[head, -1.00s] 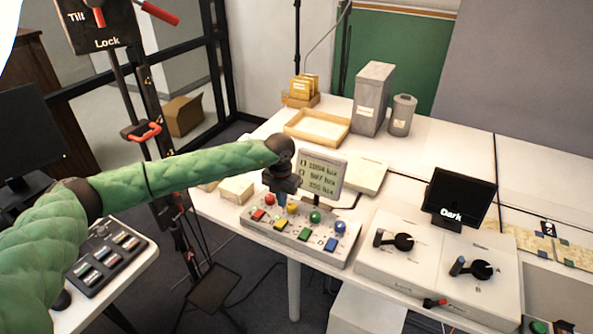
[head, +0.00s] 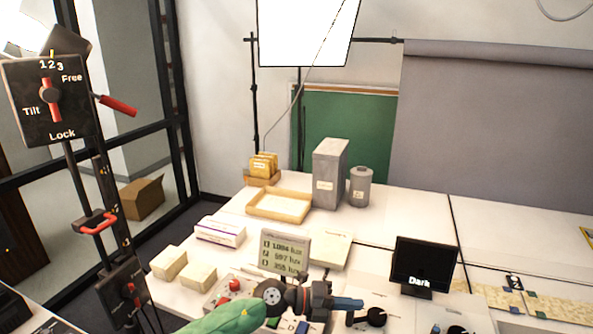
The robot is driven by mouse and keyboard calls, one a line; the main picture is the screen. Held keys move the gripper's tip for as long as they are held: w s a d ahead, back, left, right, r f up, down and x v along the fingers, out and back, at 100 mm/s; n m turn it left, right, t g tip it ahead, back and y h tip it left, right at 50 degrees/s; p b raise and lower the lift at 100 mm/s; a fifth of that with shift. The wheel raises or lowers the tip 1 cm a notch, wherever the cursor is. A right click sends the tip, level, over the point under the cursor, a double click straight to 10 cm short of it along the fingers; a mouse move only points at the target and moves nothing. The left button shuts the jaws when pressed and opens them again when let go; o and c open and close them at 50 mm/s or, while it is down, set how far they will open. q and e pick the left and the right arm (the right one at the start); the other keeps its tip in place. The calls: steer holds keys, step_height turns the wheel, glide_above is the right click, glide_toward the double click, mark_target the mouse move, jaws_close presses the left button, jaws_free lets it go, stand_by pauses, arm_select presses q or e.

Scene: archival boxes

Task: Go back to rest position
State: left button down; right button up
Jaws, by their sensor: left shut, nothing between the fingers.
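My left gripper (head: 345,304) is at the lower middle of the head view, at the end of my green-sleeved left arm. It is shut and empty, pointing right. It appears in front of the button panel (head: 222,297) and hides most of its buttons; a red knob still shows. Whether it touches the panel I cannot tell. My right gripper is not in the head view.
A lux display (head: 285,252) stands behind the gripper, and a "Dark" screen (head: 424,265) to its right. A wooden tray (head: 279,206), a grey box (head: 328,175) and a grey canister (head: 360,187) stand farther back. The table's back right is clear.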

arm_select(q)
steer(key=w+a+r+n+t, duration=0.1)
steer(key=a+r+n+t, duration=0.55)
steer(key=n+t, duration=0.85)
steer(key=s+a+f+n+y, duration=0.2)
steer(key=a+f+n+y, duration=0.55)
steer(key=a+n, duration=0.2)
steer(key=s+a+f+n+y, duration=0.3)
steer(key=a+f+n+y, duration=0.3)
steer(key=a+n+y, duration=0.3)
steer(key=s+a+f+n+g, duration=0.1)
steer(key=s+a+f+g, duration=0.25)
steer(key=s, duration=0.45)
steer(key=s+a+f+n+g, duration=0.1)
steer(key=s+a+f+g, duration=0.3)
steer(key=s, duration=0.5)
steer(key=s+a+f+n+g, duration=0.1)
steer(key=s+a+f+g, duration=0.1)
steer(key=s+f+g, duration=0.35)
steer(key=s+d+f, duration=0.1)
steer(key=s+f, duration=0.1)
steer(key=f, duration=1)
steer(key=s+d+f, duration=0.1)
steer(key=s+f, duration=0.1)
steer(key=f, duration=1)
steer(key=s+d+f, duration=0.2)
steer(key=s+f, duration=0.1)
steer(key=f, duration=0.9)
steer(key=shift+f+g, duration=0.4)
steer(key=shift+m+h, duration=0.25)
